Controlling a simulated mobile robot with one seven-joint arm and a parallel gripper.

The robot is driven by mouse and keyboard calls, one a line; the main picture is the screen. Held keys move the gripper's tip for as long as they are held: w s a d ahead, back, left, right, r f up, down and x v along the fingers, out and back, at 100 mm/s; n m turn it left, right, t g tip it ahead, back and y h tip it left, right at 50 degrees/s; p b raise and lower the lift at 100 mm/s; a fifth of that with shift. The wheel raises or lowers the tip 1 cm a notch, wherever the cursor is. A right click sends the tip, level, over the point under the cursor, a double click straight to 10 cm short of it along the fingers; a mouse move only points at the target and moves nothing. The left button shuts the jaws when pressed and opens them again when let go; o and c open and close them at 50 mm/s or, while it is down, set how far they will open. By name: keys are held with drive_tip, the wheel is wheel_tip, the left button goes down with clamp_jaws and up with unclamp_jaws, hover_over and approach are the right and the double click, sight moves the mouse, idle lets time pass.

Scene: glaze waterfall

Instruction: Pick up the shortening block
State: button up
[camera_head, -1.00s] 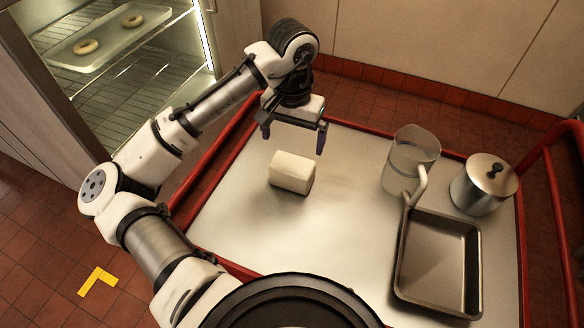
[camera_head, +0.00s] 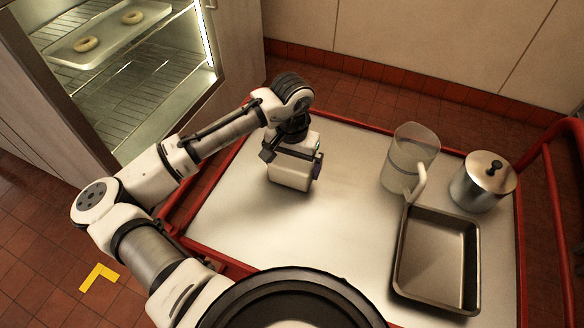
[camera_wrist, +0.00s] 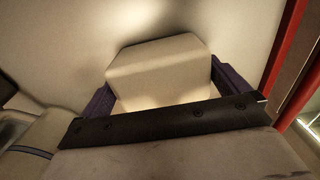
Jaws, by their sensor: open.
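The shortening block (camera_head: 289,177) is a cream-white block lying on the metal cart top. My gripper (camera_head: 291,168) is down over it, with a finger on either side, and hides its upper part in the head view. In the wrist view the block (camera_wrist: 160,68) lies between the two dark purple fingers of my gripper (camera_wrist: 160,90), which are spread. Whether the fingers touch the block's sides is hard to tell.
A clear measuring jug (camera_head: 408,160), a lidded metal pot (camera_head: 482,183) and an empty metal pan (camera_head: 437,262) stand on the right of the cart top (camera_head: 340,215). A red rail (camera_head: 449,150) edges the cart. The middle is clear.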

drive_tip(key=c, duration=0.9)
drive_tip(key=shift+r, duration=0.15)
